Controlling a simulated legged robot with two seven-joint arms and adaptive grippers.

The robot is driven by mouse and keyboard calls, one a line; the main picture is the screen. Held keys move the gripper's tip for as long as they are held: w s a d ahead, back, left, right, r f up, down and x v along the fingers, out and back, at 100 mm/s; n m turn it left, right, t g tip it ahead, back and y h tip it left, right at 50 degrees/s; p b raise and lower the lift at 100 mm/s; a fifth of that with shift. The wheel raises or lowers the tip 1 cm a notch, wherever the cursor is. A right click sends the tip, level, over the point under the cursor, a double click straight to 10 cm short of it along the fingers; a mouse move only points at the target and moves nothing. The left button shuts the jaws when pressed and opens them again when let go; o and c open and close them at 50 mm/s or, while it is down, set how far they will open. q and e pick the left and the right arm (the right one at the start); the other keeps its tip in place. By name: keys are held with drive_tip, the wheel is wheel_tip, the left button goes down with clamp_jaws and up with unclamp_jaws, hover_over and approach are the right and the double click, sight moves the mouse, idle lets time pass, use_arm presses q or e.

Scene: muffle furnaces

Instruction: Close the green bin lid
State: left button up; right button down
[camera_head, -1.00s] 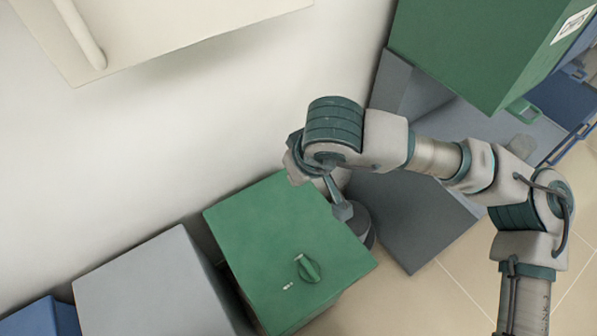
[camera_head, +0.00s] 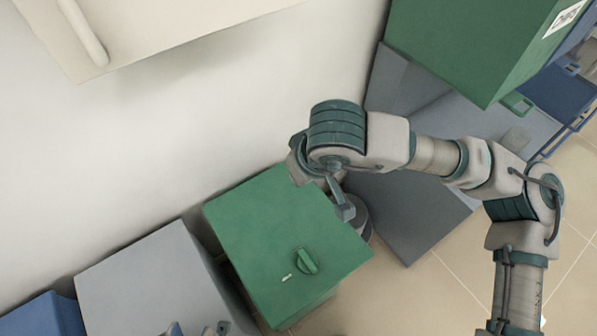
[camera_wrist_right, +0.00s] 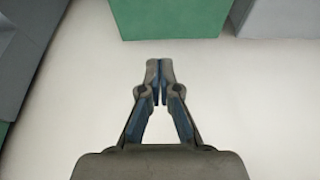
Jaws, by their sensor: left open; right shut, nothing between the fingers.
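The green bin lid (camera_head: 265,225) lies over the green bin (camera_head: 303,312) in the head view, with a green knob (camera_head: 306,261) near its front edge. I see no clear gap under it, but its far corner is hidden by my right arm. In the right wrist view my right gripper (camera_wrist_right: 158,82) is shut and empty over pale surface, with a green box (camera_wrist_right: 170,18) ahead. My left gripper (camera_head: 199,329) shows only its fingertips at the bottom edge, apart, over the grey bin.
A grey bin (camera_head: 145,275) and a blue bin (camera_head: 45,318) stand left of the green bin. A dark grey panel (camera_head: 415,215) is to its right. A large green box (camera_head: 475,45) is at upper right. A pale wall (camera_head: 200,130) runs behind; tiled floor (camera_head: 450,280) is open at lower right.

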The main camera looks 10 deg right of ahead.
drive_tip(key=v, duration=1.1)
drive_tip(key=shift+s+d, duration=0.1)
drive_tip(key=shift+s, duration=0.1)
